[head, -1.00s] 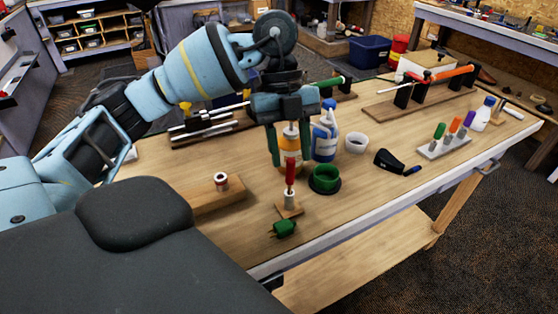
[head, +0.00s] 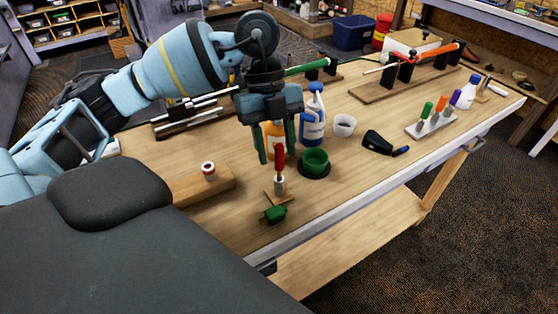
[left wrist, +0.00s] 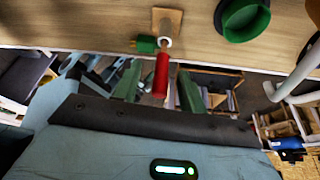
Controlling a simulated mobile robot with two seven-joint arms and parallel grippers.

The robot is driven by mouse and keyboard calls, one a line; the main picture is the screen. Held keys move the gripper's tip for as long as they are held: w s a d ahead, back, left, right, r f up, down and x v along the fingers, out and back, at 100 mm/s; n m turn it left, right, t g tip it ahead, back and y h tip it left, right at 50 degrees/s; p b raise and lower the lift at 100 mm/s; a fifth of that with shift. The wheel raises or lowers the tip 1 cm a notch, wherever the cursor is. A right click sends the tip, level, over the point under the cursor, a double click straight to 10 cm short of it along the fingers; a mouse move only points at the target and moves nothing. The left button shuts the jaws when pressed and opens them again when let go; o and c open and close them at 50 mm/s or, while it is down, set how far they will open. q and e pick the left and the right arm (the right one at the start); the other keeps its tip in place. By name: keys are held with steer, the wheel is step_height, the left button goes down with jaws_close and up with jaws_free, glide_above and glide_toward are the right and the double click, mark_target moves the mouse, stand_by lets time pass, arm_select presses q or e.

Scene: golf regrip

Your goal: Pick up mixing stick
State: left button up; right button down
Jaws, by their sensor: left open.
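The mixing stick appears to be the upright stick with a red handle (head: 279,160). It stands in a small light holder on a square wooden base (head: 279,196) near the table's front edge. My left gripper (head: 277,155) points down and is open, with its fingertips level with the upper part of the red handle. In the left wrist view the red handle (left wrist: 161,76) lies between the two green fingers, with a gap on each side. The stick's lower end is hidden in the holder. My right gripper is not in view.
A green cup (head: 314,162) stands right of the stick, and a green object (head: 275,214) lies in front. A wooden block with a small roll (head: 208,171) is at left. The front right tabletop is clear.

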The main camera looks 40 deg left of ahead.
mark_target(281, 168)
arm_select(q)
steer(key=x, duration=0.4)
steer(key=shift+d+f, duration=0.1)
steer(key=shift+d, duration=0.1)
jaws_close()
